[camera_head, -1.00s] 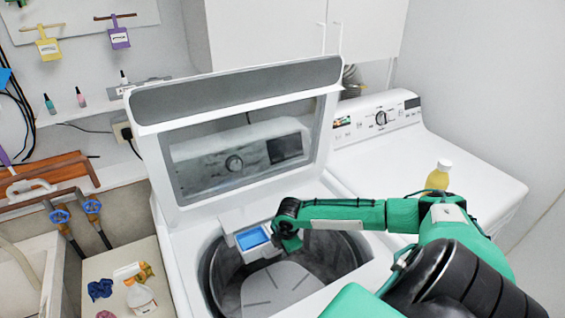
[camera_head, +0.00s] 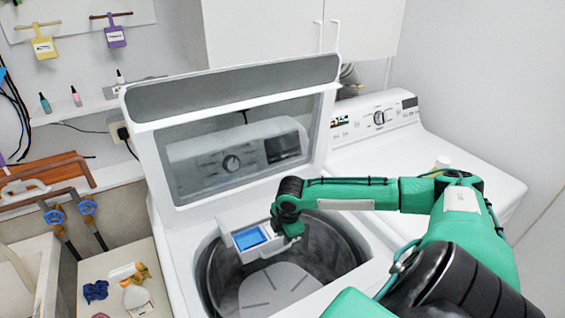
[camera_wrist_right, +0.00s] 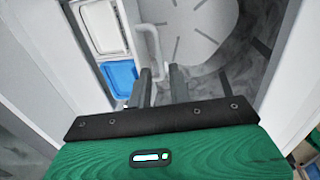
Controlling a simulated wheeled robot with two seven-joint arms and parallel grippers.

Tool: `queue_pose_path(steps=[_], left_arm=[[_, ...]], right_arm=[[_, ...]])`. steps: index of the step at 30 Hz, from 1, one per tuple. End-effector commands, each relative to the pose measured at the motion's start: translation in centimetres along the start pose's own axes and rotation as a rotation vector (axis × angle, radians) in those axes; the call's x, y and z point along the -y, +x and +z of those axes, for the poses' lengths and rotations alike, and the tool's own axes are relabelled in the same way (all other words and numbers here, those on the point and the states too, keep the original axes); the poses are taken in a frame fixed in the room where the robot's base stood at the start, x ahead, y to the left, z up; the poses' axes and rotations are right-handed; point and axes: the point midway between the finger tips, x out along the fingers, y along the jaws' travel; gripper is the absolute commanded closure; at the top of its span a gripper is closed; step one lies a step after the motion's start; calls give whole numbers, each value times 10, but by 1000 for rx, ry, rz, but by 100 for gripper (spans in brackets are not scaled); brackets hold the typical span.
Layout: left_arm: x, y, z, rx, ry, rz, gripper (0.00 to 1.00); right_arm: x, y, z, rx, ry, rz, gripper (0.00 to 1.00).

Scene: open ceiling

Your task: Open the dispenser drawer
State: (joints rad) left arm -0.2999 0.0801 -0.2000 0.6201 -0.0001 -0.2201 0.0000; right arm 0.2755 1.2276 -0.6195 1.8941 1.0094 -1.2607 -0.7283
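The dispenser drawer (camera_head: 266,246) is a pale tray with a blue compartment. It sits at the back rim of the open washer (camera_head: 178,262) and juts over the drum. In the right wrist view the drawer (camera_wrist_right: 118,56) shows a white and a blue compartment, with a white bar handle (camera_wrist_right: 149,42) along its right side. My right gripper (camera_head: 291,232) is at the drawer's right end. In the wrist view its two dark fingers (camera_wrist_right: 160,82) are apart, with the handle's near end between their tips. I cannot tell whether they touch it. My left gripper is out of view.
The washer's raised lid (camera_head: 330,130) stands behind the drawer. A second white machine (camera_head: 450,175) is to the right. Blue valves (camera_head: 54,217) and a ledge with a white bottle (camera_head: 137,298) are at the left. The drum (camera_head: 335,250) below is open.

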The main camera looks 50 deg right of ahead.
Motion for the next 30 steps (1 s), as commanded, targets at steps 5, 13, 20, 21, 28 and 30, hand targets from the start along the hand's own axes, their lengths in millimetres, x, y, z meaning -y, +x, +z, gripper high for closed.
queue_pose_path(steps=[5, 13, 20, 21, 28, 30], left_arm=[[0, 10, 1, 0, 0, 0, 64], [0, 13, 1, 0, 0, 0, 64], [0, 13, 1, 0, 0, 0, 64], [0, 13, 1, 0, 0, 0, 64], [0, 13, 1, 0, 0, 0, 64], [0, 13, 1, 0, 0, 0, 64]], right_arm=[[0, -35, 0, 2, -2, 3, 80], [0, -60, 0, -1, 1, -1, 80], [0, -62, 0, -1, 1, -1, 80], [0, -62, 0, -1, 1, -1, 80], [0, -61, 0, -1, 0, -1, 80], [0, -62, 0, -1, 1, -1, 80]])
